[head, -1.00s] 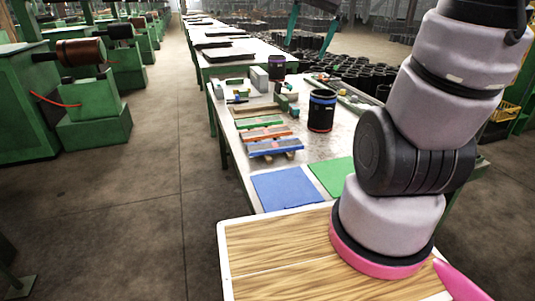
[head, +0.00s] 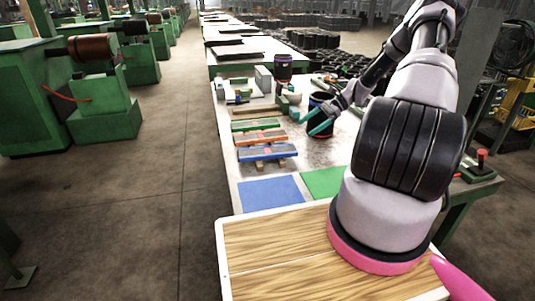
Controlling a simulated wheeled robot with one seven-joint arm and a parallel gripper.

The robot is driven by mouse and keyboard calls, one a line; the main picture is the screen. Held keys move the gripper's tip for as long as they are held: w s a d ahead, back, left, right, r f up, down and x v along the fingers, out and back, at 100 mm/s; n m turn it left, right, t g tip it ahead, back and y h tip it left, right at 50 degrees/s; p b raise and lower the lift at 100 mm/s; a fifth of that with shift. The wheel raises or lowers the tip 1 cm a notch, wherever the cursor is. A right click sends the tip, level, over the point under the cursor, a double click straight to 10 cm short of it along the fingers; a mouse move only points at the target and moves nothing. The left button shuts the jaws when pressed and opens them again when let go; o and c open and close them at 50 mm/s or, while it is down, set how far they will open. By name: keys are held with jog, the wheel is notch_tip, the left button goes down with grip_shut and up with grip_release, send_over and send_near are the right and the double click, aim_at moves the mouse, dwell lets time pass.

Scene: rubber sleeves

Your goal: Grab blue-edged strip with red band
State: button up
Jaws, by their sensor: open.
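The blue-edged strip (head: 255,154) lies on small supports on the table, nearest me of three similar strips. Its top is greyish, with a small reddish patch near its middle. My gripper (head: 309,124) has teal fingers, spread apart and pointing left. It is to the right of the strips, in front of a dark cylinder with a blue band (head: 318,100), which it partly hides. The gripper is empty and apart from the blue-edged strip.
An orange-edged strip (head: 249,139) and a green-edged strip (head: 246,127) lie behind the blue one. A blue mat (head: 270,192) and a green mat (head: 322,182) lie bare in front. Blocks and another dark cylinder (head: 283,68) stand farther back.

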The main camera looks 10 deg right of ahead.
jog(key=f+m+y, duration=0.1)
jog(key=f, duration=0.1)
jog(key=d+f+m+t, duration=0.1)
jog(key=f, duration=0.2)
jog(key=shift+w+d+y, duration=0.15)
jog(key=shift+d+y, duration=0.05)
jog(key=shift+y, duration=0.2)
jog(key=shift+a+f, duration=0.2)
jog(key=shift+f, duration=0.05)
jog(key=x, duration=1)
jog(key=shift+a, duration=0.15)
jog(key=c, duration=1.1)
